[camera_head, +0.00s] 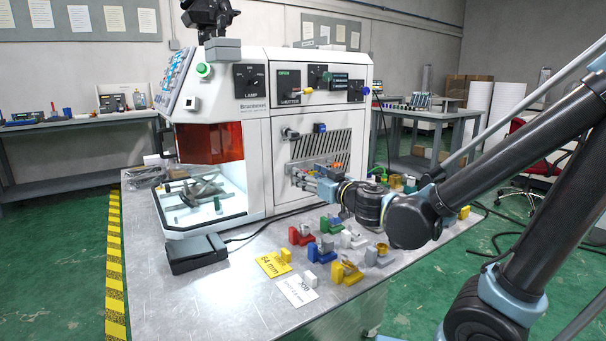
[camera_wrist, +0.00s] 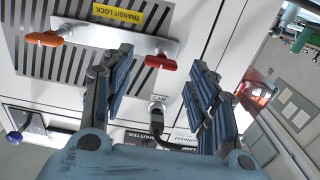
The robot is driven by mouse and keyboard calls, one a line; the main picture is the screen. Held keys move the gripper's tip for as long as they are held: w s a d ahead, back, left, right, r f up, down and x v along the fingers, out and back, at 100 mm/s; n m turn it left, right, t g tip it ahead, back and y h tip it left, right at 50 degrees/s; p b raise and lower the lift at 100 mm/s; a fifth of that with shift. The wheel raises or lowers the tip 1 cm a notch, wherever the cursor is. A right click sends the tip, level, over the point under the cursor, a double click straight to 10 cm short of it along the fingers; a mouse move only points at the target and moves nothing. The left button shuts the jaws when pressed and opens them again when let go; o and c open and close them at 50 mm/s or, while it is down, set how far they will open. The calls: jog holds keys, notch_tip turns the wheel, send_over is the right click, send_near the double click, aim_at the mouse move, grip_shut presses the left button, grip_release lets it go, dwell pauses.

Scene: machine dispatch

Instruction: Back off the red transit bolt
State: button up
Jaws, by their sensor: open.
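In the wrist view a metal bar under a yellow TRANSIT LOCK label (camera_wrist: 126,11) carries two winged bolts. The red bolt (camera_wrist: 158,62) is at its right end, and an orange bolt (camera_wrist: 44,39) is at its left end. My gripper (camera_wrist: 163,64) is open, its ribbed fingers on either side of the red bolt in the picture. I cannot tell whether they touch it. In the head view my gripper (camera_head: 308,178) is at the lower side panel of the white machine (camera_head: 288,220). The red bolt is hard to make out there.
Several coloured blocks and fixtures, including a yellow one (camera_head: 346,273), stand on the metal table (camera_head: 215,305) below my arm. A CAM connector (camera_wrist: 157,108) with a black cable and a blue knob (camera_wrist: 14,137) are on the panel. The table's front left is clear.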

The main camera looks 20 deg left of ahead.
jog(key=shift+x, duration=2.25)
